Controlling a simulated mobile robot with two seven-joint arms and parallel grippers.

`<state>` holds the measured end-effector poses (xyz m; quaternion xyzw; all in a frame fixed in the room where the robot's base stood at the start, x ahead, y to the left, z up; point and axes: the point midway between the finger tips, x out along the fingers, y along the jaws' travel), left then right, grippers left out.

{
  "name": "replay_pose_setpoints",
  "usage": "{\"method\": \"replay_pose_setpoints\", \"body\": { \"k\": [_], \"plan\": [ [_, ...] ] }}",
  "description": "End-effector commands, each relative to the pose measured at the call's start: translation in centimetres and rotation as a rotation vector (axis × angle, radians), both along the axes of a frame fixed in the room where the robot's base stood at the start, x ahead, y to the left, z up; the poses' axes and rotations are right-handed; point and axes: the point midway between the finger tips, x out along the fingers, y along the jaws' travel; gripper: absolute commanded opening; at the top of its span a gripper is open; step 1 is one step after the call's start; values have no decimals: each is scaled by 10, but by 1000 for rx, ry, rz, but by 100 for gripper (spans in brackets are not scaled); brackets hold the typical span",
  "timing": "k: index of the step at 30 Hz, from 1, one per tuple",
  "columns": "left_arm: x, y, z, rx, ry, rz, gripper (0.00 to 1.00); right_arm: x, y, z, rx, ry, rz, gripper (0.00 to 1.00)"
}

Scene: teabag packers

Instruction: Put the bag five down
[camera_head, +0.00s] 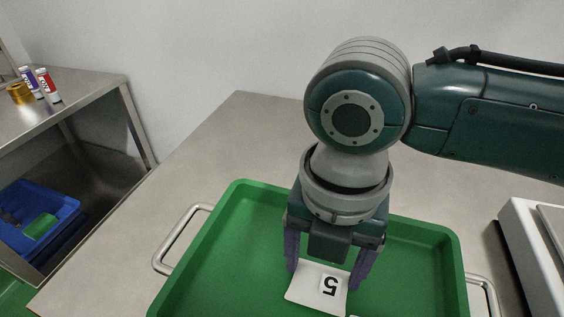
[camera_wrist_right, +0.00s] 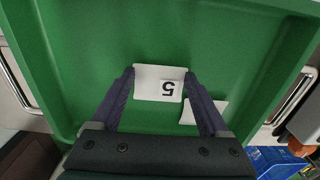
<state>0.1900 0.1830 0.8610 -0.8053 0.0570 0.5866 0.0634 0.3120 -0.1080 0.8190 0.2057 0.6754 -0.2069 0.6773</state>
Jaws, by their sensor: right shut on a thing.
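Bag five is a flat white bag (camera_head: 308,285) with a black 5 on a label. My right gripper (camera_head: 325,276) reaches down over the green tray (camera_head: 238,200) with its two purple fingers shut on the bag's side edges. In the right wrist view the bag (camera_wrist_right: 150,83) lies between the fingertips (camera_wrist_right: 160,75), close over the tray floor; I cannot tell whether it touches the floor. A second white bag (camera_wrist_right: 205,111) lies in the tray beside it, partly hidden by a finger. My left gripper is not in view.
The tray has metal handles (camera_head: 180,238) and stands on a grey table (camera_head: 235,130). A white device (camera_head: 535,255) stands to the right. At left are a metal bench with two tubes (camera_head: 47,85), a tape roll (camera_head: 19,93) and a blue crate (camera_head: 62,205) lower down.

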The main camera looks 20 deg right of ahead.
Motion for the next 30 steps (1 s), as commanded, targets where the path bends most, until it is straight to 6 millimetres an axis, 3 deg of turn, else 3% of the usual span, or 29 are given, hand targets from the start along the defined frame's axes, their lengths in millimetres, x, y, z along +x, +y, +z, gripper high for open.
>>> {"method": "replay_pose_setpoints", "body": {
  "k": [6, 7, 12, 22, 30],
  "plan": [
    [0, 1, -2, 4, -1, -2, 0, 0, 0, -4, -1, 1, 0, 20],
    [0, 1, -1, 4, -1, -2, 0, 0, 0, -3, -1, 1, 0, 82],
    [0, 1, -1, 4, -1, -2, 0, 0, 0, -3, 0, 0, 0, 100],
    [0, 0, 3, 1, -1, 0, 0, 1, 0, 6, 2, -1, 1, 100],
    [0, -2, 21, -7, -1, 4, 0, 1, 0, 62, 1, -3, 1, 100]
  ]
}}
